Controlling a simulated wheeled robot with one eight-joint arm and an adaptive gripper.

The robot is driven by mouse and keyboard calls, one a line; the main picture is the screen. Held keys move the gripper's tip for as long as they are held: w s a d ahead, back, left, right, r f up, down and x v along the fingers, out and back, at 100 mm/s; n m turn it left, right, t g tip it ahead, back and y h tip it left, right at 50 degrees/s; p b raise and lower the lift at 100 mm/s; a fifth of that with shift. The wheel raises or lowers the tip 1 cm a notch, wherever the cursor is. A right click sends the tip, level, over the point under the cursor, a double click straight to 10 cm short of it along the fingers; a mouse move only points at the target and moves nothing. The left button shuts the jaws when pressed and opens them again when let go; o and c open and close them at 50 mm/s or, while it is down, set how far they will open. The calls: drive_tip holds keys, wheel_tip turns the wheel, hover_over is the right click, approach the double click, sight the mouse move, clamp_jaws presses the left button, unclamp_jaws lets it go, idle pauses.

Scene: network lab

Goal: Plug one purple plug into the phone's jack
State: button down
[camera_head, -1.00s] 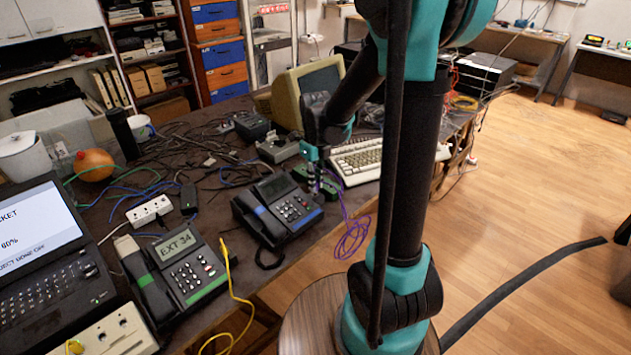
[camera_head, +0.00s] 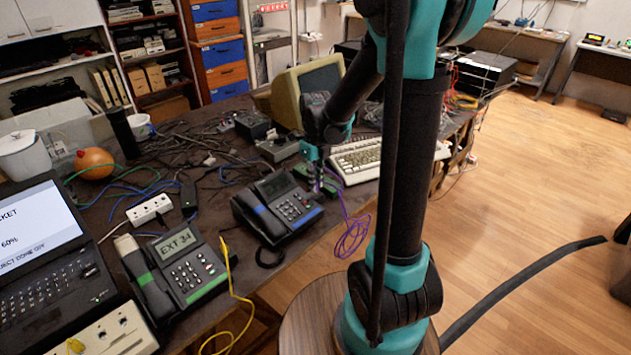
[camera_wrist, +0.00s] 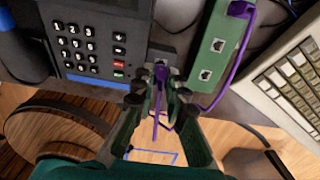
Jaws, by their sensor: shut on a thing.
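My gripper (camera_wrist: 159,88) is shut on a purple plug (camera_wrist: 160,74), whose purple cord hangs down between the fingers. The gripper also shows in the head view (camera_head: 318,178), beside the right end of the blue-striped phone (camera_head: 282,207). In the wrist view that phone (camera_wrist: 92,47) lies left of the fingertips. The held plug is close to the phone's right side; the fingers hide whether it touches a jack. A green box (camera_wrist: 216,62) with square sockets lies right of the gripper. Another purple plug (camera_wrist: 240,9) sits at its far end.
A beige keyboard (camera_head: 357,160) lies right of the green box. A second phone (camera_head: 185,268) with a green stripe and "EXT 34" on its screen stands nearer. Purple cord (camera_head: 352,236) hangs in loops over the table edge. Dark cables clutter the table behind.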

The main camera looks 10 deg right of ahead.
drive_tip(key=shift+f, duration=0.75)
idle(1.2)
drive_tip(key=c, duration=1.5)
unclamp_jaws()
drive_tip(key=shift+o, duration=0.2)
wheel_tip(320, 180, up, 12)
drive_tip(key=shift+s, duration=0.1)
